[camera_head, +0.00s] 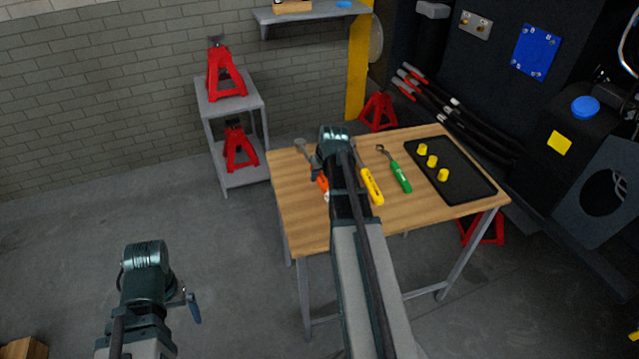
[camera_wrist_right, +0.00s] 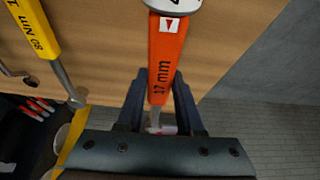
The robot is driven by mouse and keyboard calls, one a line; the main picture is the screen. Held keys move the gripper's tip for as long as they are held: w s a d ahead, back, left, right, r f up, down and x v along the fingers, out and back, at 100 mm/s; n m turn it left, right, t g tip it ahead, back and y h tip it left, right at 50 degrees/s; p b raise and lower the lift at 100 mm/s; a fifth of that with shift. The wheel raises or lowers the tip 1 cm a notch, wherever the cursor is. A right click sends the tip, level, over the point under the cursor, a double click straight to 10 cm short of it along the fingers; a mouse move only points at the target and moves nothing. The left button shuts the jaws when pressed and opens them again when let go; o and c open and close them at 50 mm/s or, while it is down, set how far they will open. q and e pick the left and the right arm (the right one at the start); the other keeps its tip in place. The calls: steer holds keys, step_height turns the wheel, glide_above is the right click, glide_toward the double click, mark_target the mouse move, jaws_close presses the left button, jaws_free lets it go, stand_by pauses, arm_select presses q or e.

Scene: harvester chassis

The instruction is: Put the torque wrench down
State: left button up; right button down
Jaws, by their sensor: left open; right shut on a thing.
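The orange-handled wrench (camera_head: 323,185), marked "17 mm" on its handle (camera_wrist_right: 167,62), is between the fingers of my right gripper (camera_wrist_right: 160,105). In the head view my right gripper (camera_head: 317,173) is over the left part of the wooden table (camera_head: 300,225), shut on the handle. Its silver head points to the back left. I cannot tell whether the wrench touches the tabletop. A yellow-handled wrench (camera_head: 371,186) lies to its right, marked "80 Nm" in the wrist view (camera_wrist_right: 34,28). My left gripper (camera_head: 191,303) is open and empty over the floor, left of the table.
A green-handled wrench (camera_head: 400,177) lies right of the yellow one. A black tray (camera_head: 470,184) with several yellow pieces covers the table's right side. A grey shelf stand (camera_head: 222,104) with red jack stands is behind left. The table's front left is bare.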

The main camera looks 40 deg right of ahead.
step_height(320, 180, down, 4)
steer(key=b, duration=0.3)
steer(key=shift+w+r+b, duration=0.1)
steer(key=shift+w+b, duration=0.05)
steer(key=shift+b, duration=0.2)
steer(key=shift+r, duration=0.15)
steer(key=c, duration=0.5)
jaws_free()
steer(key=shift+c, duration=0.2)
steer(key=p+v, duration=1.1)
steer(key=v, duration=0.1)
